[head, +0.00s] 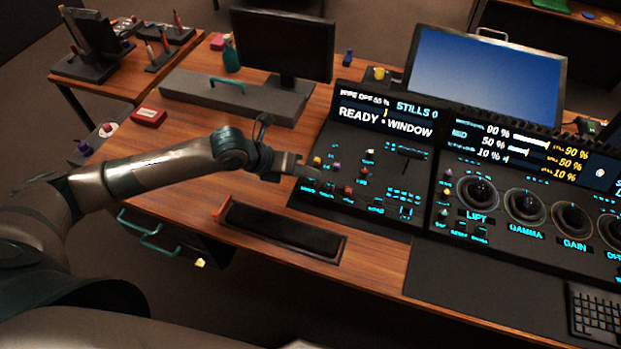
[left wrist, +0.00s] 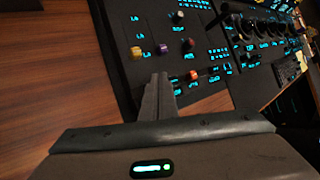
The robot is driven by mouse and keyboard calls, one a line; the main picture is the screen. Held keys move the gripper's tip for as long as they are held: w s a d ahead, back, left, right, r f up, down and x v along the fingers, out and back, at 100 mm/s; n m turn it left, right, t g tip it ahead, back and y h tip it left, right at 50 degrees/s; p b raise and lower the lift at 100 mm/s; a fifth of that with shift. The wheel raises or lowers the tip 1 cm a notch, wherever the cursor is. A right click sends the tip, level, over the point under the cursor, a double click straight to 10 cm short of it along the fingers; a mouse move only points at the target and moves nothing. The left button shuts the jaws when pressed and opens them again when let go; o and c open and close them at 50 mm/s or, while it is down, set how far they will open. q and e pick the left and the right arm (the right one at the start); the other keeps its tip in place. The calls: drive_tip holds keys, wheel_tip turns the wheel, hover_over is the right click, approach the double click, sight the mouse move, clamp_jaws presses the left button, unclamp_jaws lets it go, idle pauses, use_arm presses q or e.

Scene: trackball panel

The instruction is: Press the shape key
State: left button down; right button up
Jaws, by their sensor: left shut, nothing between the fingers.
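The control panel (head: 420,185) stands on the desk, with cyan labels along its keys. A row of small keys (head: 327,188) lies at the front left of the panel; their labels are too small to read, so I cannot tell which is the shape key. My left gripper (head: 322,174) is shut and empty over the panel's left edge, close to these keys. In the left wrist view the closed fingers (left wrist: 158,97) point at the panel, near an orange-red knob (left wrist: 193,75) and a yellow knob (left wrist: 135,52). Contact cannot be told. My right gripper is out of view.
A display reading "READY • WINDOW" (head: 386,122) rises behind the keys. Large trackballs (head: 478,193) sit to the right. A black padded rest (head: 283,230) lies in front on the wooden desk. A grey box with a teal handle (head: 235,98) and a dark monitor (head: 283,45) stand behind.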

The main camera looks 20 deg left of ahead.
sight(310, 182)
use_arm(q)
drive_tip(key=shift+r+p, duration=2.1)
drive_tip(key=shift+r, duration=0.55)
